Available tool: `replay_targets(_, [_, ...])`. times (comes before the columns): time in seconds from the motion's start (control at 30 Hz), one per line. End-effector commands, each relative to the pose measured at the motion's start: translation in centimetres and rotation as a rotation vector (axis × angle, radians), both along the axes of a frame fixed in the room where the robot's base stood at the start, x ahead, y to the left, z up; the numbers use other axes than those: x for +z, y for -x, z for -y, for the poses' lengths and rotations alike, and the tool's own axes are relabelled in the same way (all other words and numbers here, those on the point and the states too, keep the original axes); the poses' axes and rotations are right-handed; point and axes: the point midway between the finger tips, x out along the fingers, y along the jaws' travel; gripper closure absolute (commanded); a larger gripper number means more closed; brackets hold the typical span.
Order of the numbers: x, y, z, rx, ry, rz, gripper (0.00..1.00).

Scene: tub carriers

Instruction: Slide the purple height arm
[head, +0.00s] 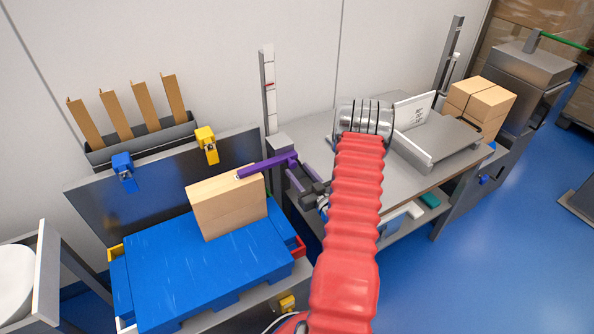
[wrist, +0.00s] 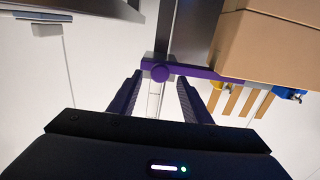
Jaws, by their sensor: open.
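The purple height arm (head: 266,165) sticks out to the left from a grey block beside the upright measuring post (head: 269,90). Its free end reaches the top of a tan box (head: 228,205). My gripper (head: 297,178) is close to the arm's post end.
The tan box stands on a blue platform (head: 165,275), with a dark upright panel (head: 85,205) behind it carrying blue and yellow clamps. A grey bench (head: 315,150) with a scale-like tray (head: 440,145) and boxes is to the right. The wall is close behind.

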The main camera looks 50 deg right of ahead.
Motion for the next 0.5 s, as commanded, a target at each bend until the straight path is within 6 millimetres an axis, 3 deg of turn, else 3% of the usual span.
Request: replay_targets(0.5, [-0.1, 8.5, -2.6, -0.004, -0.003, -0.001, 0.56])
